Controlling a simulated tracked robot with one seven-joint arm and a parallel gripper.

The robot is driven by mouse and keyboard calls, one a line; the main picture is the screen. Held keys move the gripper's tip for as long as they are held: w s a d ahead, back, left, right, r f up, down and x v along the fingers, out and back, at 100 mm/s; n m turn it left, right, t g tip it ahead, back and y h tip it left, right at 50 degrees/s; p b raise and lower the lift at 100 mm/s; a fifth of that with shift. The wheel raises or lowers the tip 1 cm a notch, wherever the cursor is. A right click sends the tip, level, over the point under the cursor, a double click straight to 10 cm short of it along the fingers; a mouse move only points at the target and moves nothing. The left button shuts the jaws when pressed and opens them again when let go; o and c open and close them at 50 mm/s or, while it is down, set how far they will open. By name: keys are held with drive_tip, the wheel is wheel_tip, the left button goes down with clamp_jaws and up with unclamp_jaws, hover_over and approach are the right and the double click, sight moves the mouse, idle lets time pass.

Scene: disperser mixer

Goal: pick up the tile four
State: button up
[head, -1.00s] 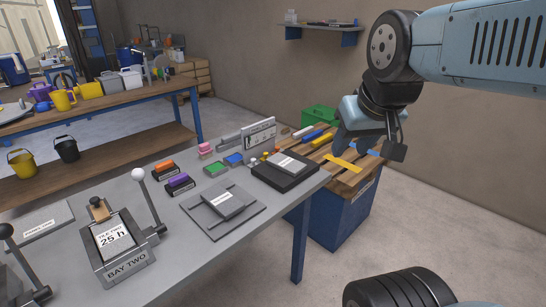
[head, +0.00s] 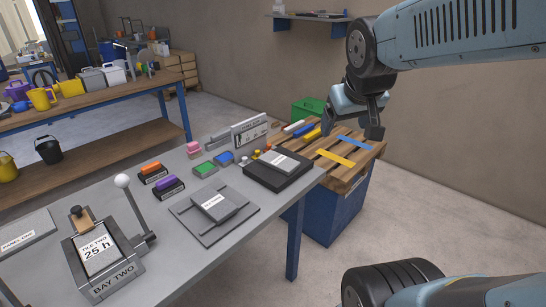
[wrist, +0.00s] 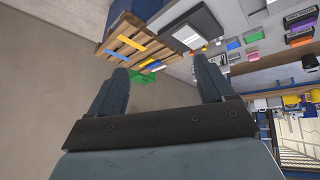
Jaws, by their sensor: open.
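No label reading tile four is legible. A grey labelled tile (head: 219,204) lies on a dark flat plate (head: 186,211) on the grey table. Another labelled grey tile (head: 282,161) lies on a black box (head: 262,176) near the table's right end; the box also shows in the wrist view (wrist: 198,22). A white tile marked TILE TWO, 25 h (head: 98,249) sits in the BAY TWO fixture (head: 118,283). My gripper (head: 340,117) is raised beyond the table's right end, apart from all tiles. Its fingers are spread and empty in the wrist view (wrist: 163,78).
A lever with a white knob (head: 122,181) stands up beside bay two. Orange (head: 152,169) and purple (head: 167,184) blocks lie behind the plate. A slatted pallet top (head: 350,177) with coloured strips lies right of the table. Floor at the right is clear.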

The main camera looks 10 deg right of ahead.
drive_tip(key=o, duration=0.3)
drive_tip(key=w+d+f+n+t, duration=0.1)
drive_tip(key=w+d+f, duration=0.1)
drive_tip(key=w, duration=0.4)
drive_tip(key=w+d+f+n+t+h, duration=0.1)
drive_tip(key=w+d+f, duration=0.2)
drive_tip(key=w, duration=0.4)
drive_tip(key=shift+d, duration=0.4)
drive_tip(key=w+d+f+n+t+y, duration=0.2)
drive_tip(key=w+d+f+n, duration=0.1)
drive_tip(key=w+f, duration=0.6)
drive_tip(key=n+t+y, duration=0.3)
drive_tip(key=y, duration=0.9)
approach(295, 167)
drive_tip(key=x, duration=1.2)
drive_tip(key=shift+w+a+f, duration=0.1)
drive_tip(key=shift+w, duration=0.1)
